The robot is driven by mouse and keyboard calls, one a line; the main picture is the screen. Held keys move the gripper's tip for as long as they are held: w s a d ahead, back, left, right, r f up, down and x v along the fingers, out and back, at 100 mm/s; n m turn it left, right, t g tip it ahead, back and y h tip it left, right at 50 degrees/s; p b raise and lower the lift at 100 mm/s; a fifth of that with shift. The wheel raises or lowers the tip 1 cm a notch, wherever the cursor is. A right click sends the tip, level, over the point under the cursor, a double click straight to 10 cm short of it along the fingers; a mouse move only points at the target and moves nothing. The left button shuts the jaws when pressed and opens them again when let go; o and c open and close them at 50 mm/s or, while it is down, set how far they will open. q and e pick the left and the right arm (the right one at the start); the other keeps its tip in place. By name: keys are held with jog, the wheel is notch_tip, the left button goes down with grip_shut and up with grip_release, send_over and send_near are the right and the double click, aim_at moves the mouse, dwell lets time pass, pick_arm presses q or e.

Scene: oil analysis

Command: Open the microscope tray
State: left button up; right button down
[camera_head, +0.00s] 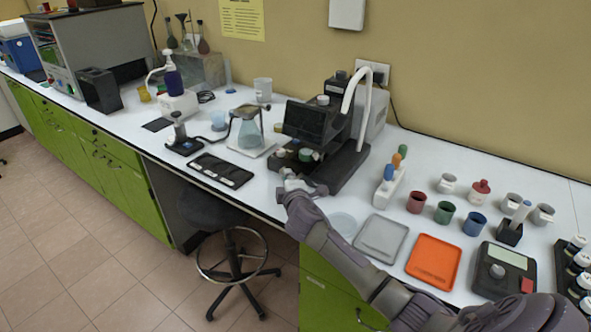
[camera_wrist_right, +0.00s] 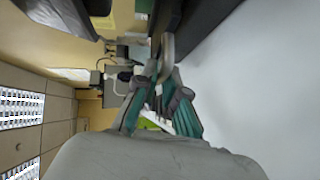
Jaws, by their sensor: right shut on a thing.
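The black microscope (camera_head: 318,122) stands near the front edge of the white bench, with a dark screen and a white hose arching down its right side. Its low tray (camera_head: 287,161) is at the front, with a small green item on it. My right gripper (camera_head: 300,183) reaches in from the lower right and is at the front of the tray. In the right wrist view, the gripper (camera_wrist_right: 163,95) is shut, its teal fingers together at a grey curved handle (camera_wrist_right: 167,52) beside the dark microscope body. The exact grip is partly hidden. My left gripper is out of view.
A flat black case (camera_head: 221,170) lies to the left, and a flask (camera_head: 249,130) on a stand is behind it. A tube rack (camera_head: 390,185), grey tray (camera_head: 381,238) and orange tray (camera_head: 434,262) lie to the right. A stool (camera_head: 235,260) stands below the bench.

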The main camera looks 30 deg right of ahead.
jog(key=s+a, duration=0.1)
jog(key=a, duration=0.1)
jog(key=s+a, duration=0.1)
jog(key=a, duration=0.3)
jog(key=shift+s+a, duration=0.4)
jog(key=c, duration=1.2)
grip_release()
jog(key=shift+c, duration=0.2)
jog(key=v, duration=1.2)
